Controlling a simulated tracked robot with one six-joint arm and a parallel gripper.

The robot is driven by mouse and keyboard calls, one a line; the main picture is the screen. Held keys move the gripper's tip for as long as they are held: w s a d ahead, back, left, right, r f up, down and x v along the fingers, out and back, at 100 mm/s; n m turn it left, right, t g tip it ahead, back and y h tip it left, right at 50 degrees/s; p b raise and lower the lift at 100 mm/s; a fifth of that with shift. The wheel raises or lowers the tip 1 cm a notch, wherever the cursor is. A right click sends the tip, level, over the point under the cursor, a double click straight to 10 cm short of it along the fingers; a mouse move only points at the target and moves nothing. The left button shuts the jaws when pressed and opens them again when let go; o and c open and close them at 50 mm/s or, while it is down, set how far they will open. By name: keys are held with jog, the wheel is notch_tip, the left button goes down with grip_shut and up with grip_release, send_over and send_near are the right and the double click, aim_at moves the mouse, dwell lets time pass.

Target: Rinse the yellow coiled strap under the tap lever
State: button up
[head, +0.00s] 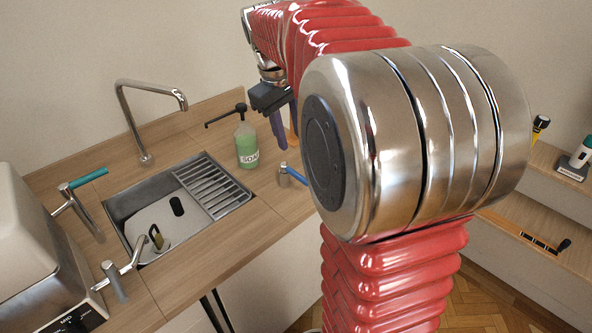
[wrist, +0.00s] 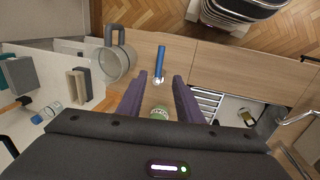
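A small yellow and dark item, likely the coiled strap (head: 156,237), lies in the left front of the sink basin (head: 125,205). It also shows in the wrist view (wrist: 247,117). A steel gooseneck tap (head: 124,103) stands behind the sink. A lever with a blue handle (head: 295,175) stands on the counter right of the sink; it shows in the wrist view (wrist: 161,60) beyond my fingertips. A teal-handled lever (head: 88,180) stands at the left. My gripper (wrist: 160,77) is open and empty, its purple fingers apart above the counter right of the sink, away from the strap.
A green soap bottle (head: 247,147) with a black pump stands behind the sink's right side. A slatted drainer (head: 213,184) covers the sink's right part. A bare steel lever (head: 117,276) stands front left, beside a pale appliance (head: 30,240). A clear jug (wrist: 115,62) shows in the wrist view.

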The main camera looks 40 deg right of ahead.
aim_at(299, 175)
jog(key=d+f, duration=0.1)
jog(key=f, duration=0.8)
jog(key=d+f, duration=0.1)
jog(key=f, duration=0.3)
jog(key=shift+w+d+f, duration=0.15)
jog(key=shift+d+f, duration=0.15)
jog(key=shift+c, duration=0.4)
grip_shut()
